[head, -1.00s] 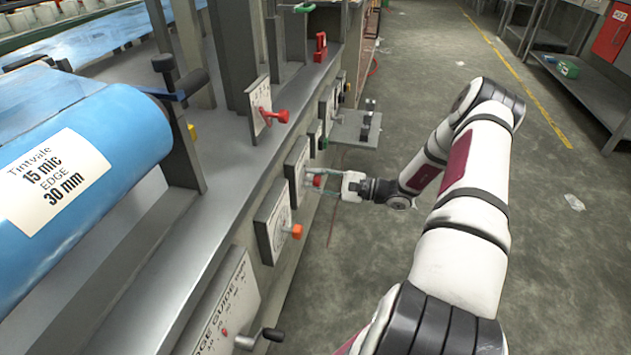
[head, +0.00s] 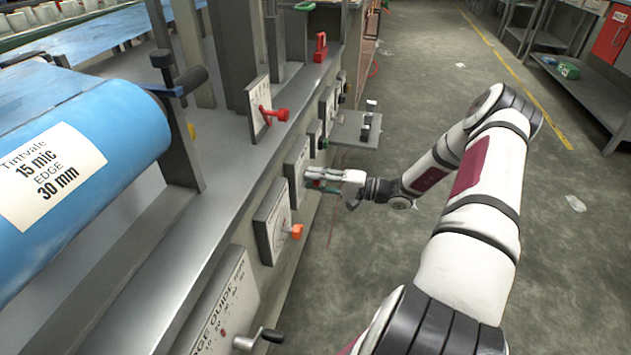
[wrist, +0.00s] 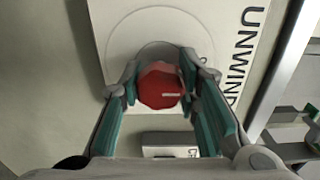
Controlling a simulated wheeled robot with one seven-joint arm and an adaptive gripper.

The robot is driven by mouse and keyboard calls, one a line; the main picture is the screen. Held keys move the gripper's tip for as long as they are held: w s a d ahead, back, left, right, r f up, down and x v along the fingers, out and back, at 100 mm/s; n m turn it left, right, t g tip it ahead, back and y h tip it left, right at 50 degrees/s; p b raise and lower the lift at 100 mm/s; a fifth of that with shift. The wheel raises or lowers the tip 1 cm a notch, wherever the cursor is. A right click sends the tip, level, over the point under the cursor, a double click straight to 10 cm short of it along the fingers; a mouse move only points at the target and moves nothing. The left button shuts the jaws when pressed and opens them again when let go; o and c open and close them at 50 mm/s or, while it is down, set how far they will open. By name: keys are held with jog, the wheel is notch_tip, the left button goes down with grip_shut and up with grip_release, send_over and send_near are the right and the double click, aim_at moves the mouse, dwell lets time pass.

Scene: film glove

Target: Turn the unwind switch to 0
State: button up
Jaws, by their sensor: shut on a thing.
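The unwind switch is a red knob (wrist: 162,87) on a pale plate (wrist: 110,45) marked "UNWIND" in the wrist view. My gripper (wrist: 160,92) is shut on the red knob, with one teal-padded finger on each side of it. A short pale line on the knob's face points to the right in that view. In the head view my gripper (head: 318,178) reaches left to the plate (head: 298,172) on the machine's side and hides the knob. The switch's position marks are not readable.
Below the knob in the wrist view is a small labelled box (wrist: 168,144). On the machine front in the head view are an orange knob (head: 297,231), a red lever (head: 275,114) and a crank (head: 262,338). A small shelf (head: 355,130) juts out beyond my gripper. Floor to the right is open.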

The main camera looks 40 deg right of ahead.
jog(key=shift+d, duration=0.1)
dwell(0.4)
jog(key=o, duration=1.2)
jog(key=v, duration=1.2)
